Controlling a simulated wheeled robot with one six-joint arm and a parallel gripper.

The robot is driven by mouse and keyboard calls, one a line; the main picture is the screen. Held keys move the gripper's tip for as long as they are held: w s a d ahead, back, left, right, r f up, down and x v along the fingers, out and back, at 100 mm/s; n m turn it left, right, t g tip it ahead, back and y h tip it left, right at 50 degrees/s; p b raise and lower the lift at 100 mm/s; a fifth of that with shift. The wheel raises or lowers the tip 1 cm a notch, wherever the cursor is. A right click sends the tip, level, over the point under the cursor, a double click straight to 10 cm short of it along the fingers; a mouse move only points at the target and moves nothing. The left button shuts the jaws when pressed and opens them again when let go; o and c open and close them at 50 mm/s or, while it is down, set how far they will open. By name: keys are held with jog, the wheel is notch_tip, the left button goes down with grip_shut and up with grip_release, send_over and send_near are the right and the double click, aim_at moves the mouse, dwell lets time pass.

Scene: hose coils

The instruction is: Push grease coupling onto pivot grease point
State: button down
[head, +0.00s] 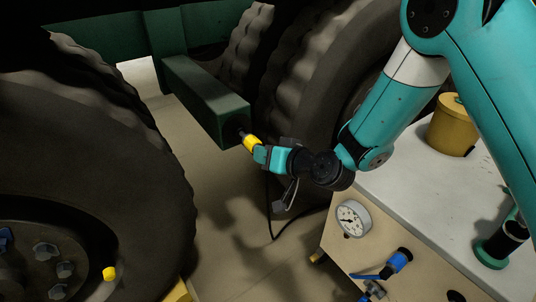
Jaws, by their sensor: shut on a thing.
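My gripper (264,154) is shut on the grease coupling (250,143), a yellow piece with a dark nose. The coupling points up and left at the near end of a dark green beam (208,98). The nose appears at or very close to the beam's end face. The pivot grease point is not clearly visible; the coupling or shadow may hide it. I cannot tell whether the coupling touches it or is seated. A black hose (270,215) hangs below my gripper and curves right towards the bench.
Large tyres stand at left (110,130) and behind the beam (310,85). A yellow cap (109,273) sits on the left wheel hub. The bench (420,200) at right carries a gauge (352,218), a blue valve (397,262) and a yellow pot (454,125).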

jog(key=shift+w+a+p, duration=0.45)
jog(key=shift+w+p, duration=0.05)
jog(key=shift+w, duration=0.15)
jog(key=shift+w+a+p, duration=0.45)
jog(key=shift+w, duration=0.2)
dwell(0.4)
jog(key=shift+c, duration=1.7)
grip_release()
jog(key=shift+s+d+r, duration=0.1)
jog(key=shift+s+d, duration=0.1)
jog(key=shift+d, duration=0.05)
jog(key=shift+b+v, duration=1.15)
jog(key=shift+v, duration=0.7)
jog(key=shift+s+d, duration=0.1)
